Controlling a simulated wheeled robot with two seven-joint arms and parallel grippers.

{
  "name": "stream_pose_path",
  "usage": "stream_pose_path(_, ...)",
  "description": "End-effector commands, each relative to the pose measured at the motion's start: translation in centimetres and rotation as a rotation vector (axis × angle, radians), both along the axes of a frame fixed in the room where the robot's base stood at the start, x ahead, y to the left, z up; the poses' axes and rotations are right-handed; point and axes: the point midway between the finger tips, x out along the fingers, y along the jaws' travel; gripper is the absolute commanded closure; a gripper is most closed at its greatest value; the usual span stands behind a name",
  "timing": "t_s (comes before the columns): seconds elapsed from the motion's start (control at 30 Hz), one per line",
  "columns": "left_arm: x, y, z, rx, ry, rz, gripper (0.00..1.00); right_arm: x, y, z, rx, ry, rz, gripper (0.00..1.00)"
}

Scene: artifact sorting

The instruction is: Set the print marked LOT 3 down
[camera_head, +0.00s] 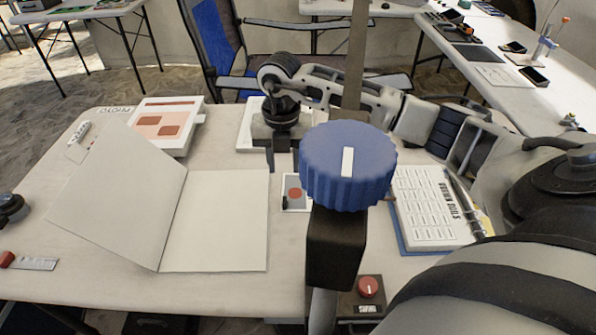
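My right gripper (285,158) hangs over the middle of the table, fingers pointing down and visibly apart, with nothing seen between them. A small card (291,180) with a red disc lies just below and nearer than the fingertips, partly hidden by the blue knob. A white tray marked PHOTO (191,107) at the back left holds a sheet with red-brown patches. No LOT 3 marking is readable, so I cannot tell which piece is that print. My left gripper is not in view.
A large blue knob (347,165) on a dark post blocks the centre. A pale open folder (215,220) covers the left middle. A ring binder (432,208) lies right, and a red knob (368,287) sits in front. A white flat item (245,130) lies behind my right gripper.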

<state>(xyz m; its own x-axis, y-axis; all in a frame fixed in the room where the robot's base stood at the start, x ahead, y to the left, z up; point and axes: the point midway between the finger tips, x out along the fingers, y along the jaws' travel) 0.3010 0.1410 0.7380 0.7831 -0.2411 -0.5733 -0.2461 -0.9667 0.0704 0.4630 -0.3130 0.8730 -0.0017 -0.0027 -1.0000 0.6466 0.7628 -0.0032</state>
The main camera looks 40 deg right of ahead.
Motion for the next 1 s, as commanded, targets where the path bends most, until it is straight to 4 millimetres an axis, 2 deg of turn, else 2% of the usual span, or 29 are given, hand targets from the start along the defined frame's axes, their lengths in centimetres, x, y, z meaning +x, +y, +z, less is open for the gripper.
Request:
stream_pose_path(0.03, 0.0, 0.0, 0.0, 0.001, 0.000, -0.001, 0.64, -0.1, 0.1, -1.1, 0.002, 0.005, 0.000, 0.65)
stream_pose_path(0.13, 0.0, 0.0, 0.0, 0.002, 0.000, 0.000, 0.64, 0.0, 0.1, -2.8, 0.003, 0.003, 0.002, 0.65)
stream_pose_path(0.43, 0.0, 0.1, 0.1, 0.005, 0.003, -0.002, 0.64, 0.0, 0.1, -5.3, 0.003, 0.002, 0.002, 0.65)
stream_pose_path(0.7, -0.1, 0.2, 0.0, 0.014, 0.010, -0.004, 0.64, 0.2, 0.1, -9.1, 0.003, 0.000, 0.002, 0.65)
stream_pose_path(1.0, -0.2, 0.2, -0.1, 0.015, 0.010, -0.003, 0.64, 0.2, 0.1, -9.7, 0.002, -0.002, 0.003, 0.65)
